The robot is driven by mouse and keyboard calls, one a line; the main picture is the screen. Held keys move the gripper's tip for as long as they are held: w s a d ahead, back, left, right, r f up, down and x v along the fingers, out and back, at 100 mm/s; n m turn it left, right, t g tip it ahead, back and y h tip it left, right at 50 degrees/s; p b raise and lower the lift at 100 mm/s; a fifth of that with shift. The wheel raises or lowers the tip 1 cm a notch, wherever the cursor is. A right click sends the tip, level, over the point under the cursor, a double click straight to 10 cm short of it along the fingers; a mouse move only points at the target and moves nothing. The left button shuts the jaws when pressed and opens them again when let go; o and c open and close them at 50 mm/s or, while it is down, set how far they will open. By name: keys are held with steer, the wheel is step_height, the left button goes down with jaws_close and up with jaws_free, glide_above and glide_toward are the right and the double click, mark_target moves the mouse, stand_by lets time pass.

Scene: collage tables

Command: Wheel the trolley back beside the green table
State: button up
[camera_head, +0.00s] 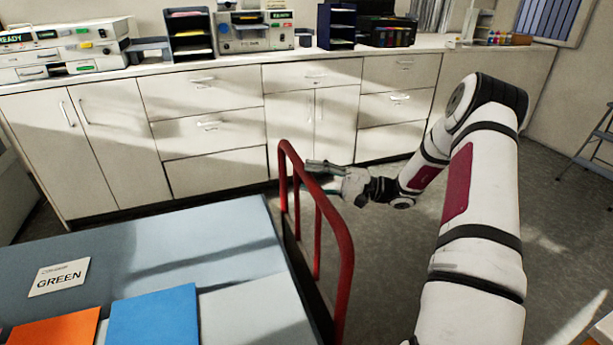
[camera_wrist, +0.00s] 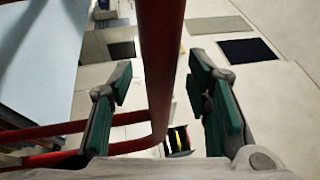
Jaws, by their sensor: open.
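The trolley shows as a red tubular handle (camera_head: 328,208) at the right edge of the green table (camera_head: 190,238), whose top looks pale blue-grey and bears a card reading GREEN (camera_head: 58,277). The trolley's deck is mostly hidden. My gripper (camera_head: 310,172) is at the far part of the handle. In the wrist view, my gripper (camera_wrist: 161,80) is open, its green-padded fingers on either side of a red bar (camera_wrist: 160,50). Gaps show between the bar and both fingers. Whether any part touches the handle in the head view, I cannot tell.
White cabinets (camera_head: 210,130) with a counter of office machines and trays stand along the back. Orange (camera_head: 55,328) and blue (camera_head: 153,317) sheets lie on the table. Grey floor (camera_head: 400,260) is open right of the handle. A step ladder (camera_head: 592,150) stands far right.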

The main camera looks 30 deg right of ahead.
steer(key=shift+x, duration=0.85)
jaws_close()
